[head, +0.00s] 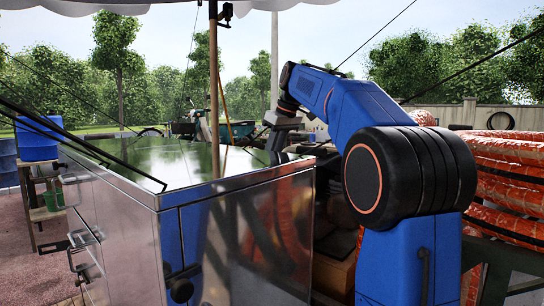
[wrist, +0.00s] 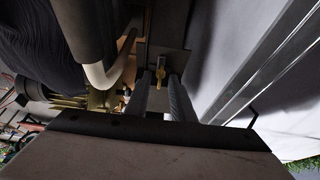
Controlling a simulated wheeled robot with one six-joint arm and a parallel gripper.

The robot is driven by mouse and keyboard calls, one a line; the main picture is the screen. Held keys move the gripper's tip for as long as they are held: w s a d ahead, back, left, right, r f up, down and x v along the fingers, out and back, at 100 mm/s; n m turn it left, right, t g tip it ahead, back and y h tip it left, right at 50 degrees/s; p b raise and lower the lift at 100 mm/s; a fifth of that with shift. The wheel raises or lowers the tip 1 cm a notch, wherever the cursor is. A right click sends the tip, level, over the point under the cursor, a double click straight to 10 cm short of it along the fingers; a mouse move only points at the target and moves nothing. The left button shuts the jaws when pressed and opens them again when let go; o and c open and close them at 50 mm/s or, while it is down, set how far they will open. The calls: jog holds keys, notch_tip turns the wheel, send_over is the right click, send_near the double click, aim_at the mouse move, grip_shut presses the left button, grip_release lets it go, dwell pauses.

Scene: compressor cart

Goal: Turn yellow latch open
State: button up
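The yellow latch (wrist: 160,72) is a small brass-yellow handle on a dark plate (wrist: 167,58) in the upper middle of the wrist view. It stands roughly upright in that picture. My gripper (wrist: 161,88) shows its two grey fingers reaching up from below, apart from each other with a gap between them. The latch appears in line with this gap, just beyond or at the fingertips; I cannot tell if they touch it. In the head view, my wrist reaches down behind the shiny metal cabinet; the fingertips and the latch are hidden there.
A shiny metal cabinet (head: 236,232) fills the front left of the head view. In the wrist view, a bent pipe (wrist: 100,72) and brass fittings (wrist: 104,99) are close on the left, and a pale panel (wrist: 218,50) is on the right. Orange wrapped stacks (head: 504,170) stand right.

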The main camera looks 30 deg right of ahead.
grip_shut()
jog(key=shift+m, duration=0.4)
jog(key=m, duration=0.1)
jog(key=m+h, duration=0.1)
jog(key=m, duration=0.1)
jog(key=shift+s+a+m+h, duration=0.1)
jog(key=shift+a+m+h, duration=0.15)
jog(key=shift+m+h, duration=0.15)
jog(key=m+h, duration=0.2)
jog(key=m, duration=0.3)
jog(key=shift+a+f, duration=0.1)
jog(key=shift+a, duration=0.05)
jog(key=m, duration=0.2)
jog(key=m+g+h, duration=0.1)
jog(key=m, duration=0.1)
jog(key=shift+w+a+m, duration=0.1)
jog(key=shift+w+m, duration=0.1)
jog(key=shift+m, duration=0.2)
jog(key=shift+f+m+g+h, duration=0.15)
jog(key=shift+m+g+h, duration=0.5)
jog(key=shift+m, duration=1.25)
